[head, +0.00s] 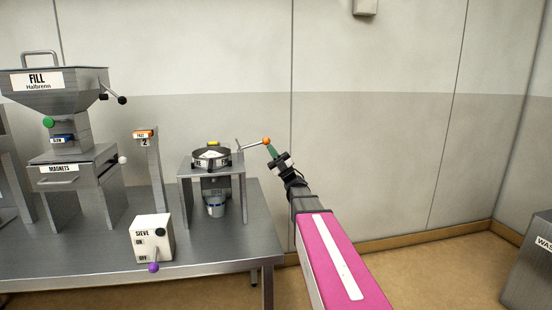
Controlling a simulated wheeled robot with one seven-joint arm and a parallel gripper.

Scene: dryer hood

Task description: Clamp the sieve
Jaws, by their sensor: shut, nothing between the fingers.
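The sieve (211,158) is a round, dark-rimmed pan with a yellow piece on top, set in a small metal stand on the table. A clamp lever (253,144) sticks out to the right of the sieve and ends in an orange ball knob (266,141). My gripper (272,151) is shut, with green fingertips just below and right of the orange knob. I cannot tell whether they touch it. Nothing shows between the fingers.
A SIEVE switch box (153,240) with a purple-knobbed lever stands at the table's front. The FILL hopper (55,90) and MAGNETS unit (75,172) stand left. A post (150,170) stands between. Right of the table (110,254) is open floor.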

